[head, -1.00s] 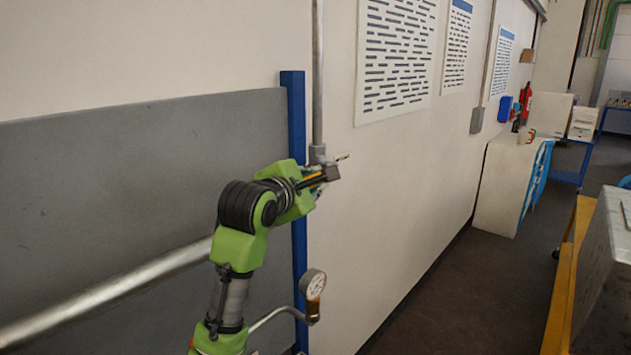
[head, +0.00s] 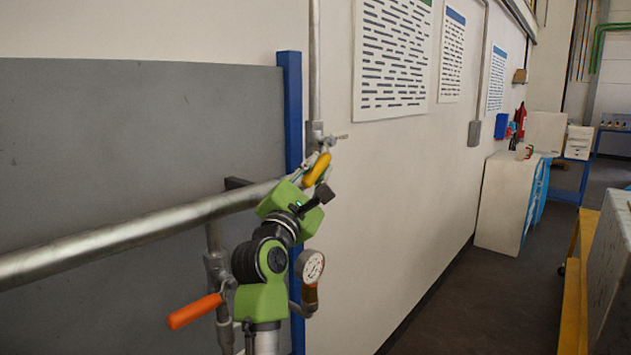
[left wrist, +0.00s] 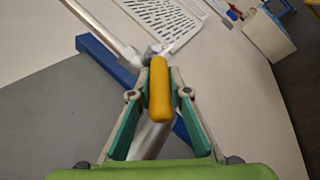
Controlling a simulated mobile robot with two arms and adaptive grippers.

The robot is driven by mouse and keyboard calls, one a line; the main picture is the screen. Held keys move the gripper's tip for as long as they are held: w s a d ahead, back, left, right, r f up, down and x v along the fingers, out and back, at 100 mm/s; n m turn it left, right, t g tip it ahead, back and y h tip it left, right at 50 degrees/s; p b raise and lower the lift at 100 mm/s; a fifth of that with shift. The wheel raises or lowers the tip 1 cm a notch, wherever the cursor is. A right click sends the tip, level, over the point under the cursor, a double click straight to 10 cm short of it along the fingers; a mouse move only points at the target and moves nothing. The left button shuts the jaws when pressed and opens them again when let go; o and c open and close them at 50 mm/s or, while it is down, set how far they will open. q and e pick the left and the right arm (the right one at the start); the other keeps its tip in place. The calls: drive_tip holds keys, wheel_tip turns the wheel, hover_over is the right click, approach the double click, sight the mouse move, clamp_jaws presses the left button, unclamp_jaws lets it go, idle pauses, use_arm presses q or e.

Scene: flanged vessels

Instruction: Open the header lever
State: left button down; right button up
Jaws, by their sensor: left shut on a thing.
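A yellow lever handle (head: 317,170) sits at the end of the thick grey header pipe (head: 120,236), just below the vertical pipe's valve fitting (head: 316,134). It also shows upright between my fingers in the left wrist view (left wrist: 160,92). My left gripper (left wrist: 159,82) is shut on this handle, with one teal-padded finger on each side. In the head view the left gripper (head: 314,176) is partly hidden by its own green wrist. My right gripper is not in view.
An orange lever (head: 195,311) sits on a lower branch pipe, left of my arm. A pressure gauge (head: 311,266) is close to my forearm on the right. A blue post (head: 290,110) and grey panel (head: 140,140) stand behind.

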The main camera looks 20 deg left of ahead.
sight(318, 161)
use_arm(q)
drive_tip(key=shift+w+f, duration=0.1)
idle(0.4)
drive_tip(key=c, duration=1.9)
unclamp_jaws()
wheel_tip(318, 161, up, 10)
drive_tip(key=shift+d+f, duration=0.15)
drive_tip(key=shift+a+r, duration=0.2)
drive_tip(key=shift+r, duration=0.1)
drive_tip(key=shift+f, duration=0.1)
drive_tip(key=shift+d, duration=0.1)
